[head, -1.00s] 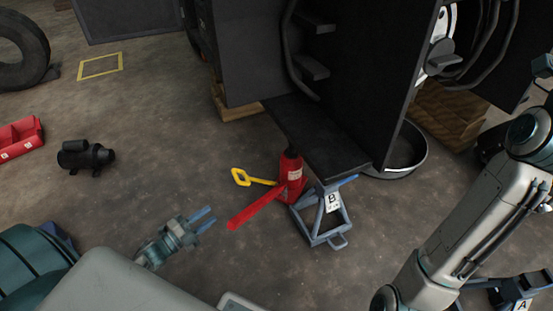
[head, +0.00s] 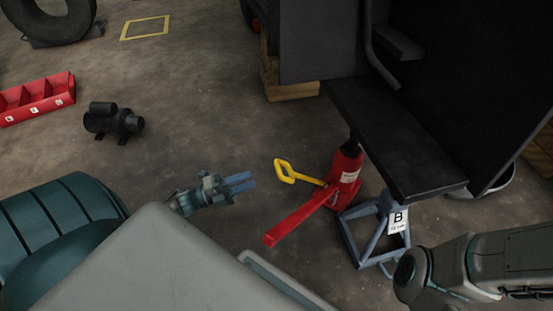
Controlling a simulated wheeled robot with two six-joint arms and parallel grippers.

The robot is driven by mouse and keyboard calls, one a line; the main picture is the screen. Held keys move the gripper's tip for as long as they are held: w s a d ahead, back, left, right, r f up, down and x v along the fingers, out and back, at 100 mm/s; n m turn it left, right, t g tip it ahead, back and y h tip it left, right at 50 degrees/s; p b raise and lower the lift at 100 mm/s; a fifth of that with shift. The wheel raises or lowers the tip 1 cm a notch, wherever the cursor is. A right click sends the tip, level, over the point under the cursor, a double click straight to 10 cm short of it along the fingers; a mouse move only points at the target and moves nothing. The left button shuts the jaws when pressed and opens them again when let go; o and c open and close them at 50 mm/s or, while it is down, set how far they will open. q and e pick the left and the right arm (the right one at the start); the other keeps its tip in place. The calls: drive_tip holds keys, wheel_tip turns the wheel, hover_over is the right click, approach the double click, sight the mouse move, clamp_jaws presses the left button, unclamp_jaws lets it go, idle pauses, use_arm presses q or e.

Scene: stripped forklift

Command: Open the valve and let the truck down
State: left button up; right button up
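A red bottle jack (head: 347,170) stands under or beside the left edge of the truck's dark plate (head: 400,150); whether its black top touches the plate I cannot tell. Its red lever (head: 295,220) slopes down to the lower left. A yellow loop-ended handle (head: 287,171) sticks out to the left from the jack's lower part. The valve itself is too small to make out. A blue-grey jack stand (head: 371,240) marked B is below the plate's near corner. My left gripper (head: 240,182) is empty, its blue fingers slightly apart, left of the yellow handle. My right gripper is out of view.
My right arm fills the lower right. A black motor (head: 113,120), a red divided bin (head: 38,98) and a tyre (head: 50,18) are at the left. A wooden block (head: 287,82) lies under the truck. The floor between motor and jack is clear.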

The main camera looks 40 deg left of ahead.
sight(278, 168)
use_arm(q)
drive_tip(key=b+x, duration=0.5)
drive_tip(key=x, duration=0.5)
drive_tip(key=shift+d, duration=0.1)
drive_tip(key=shift+w+r, duration=0.1)
drive_tip(key=shift+c, duration=0.2)
clamp_jaws()
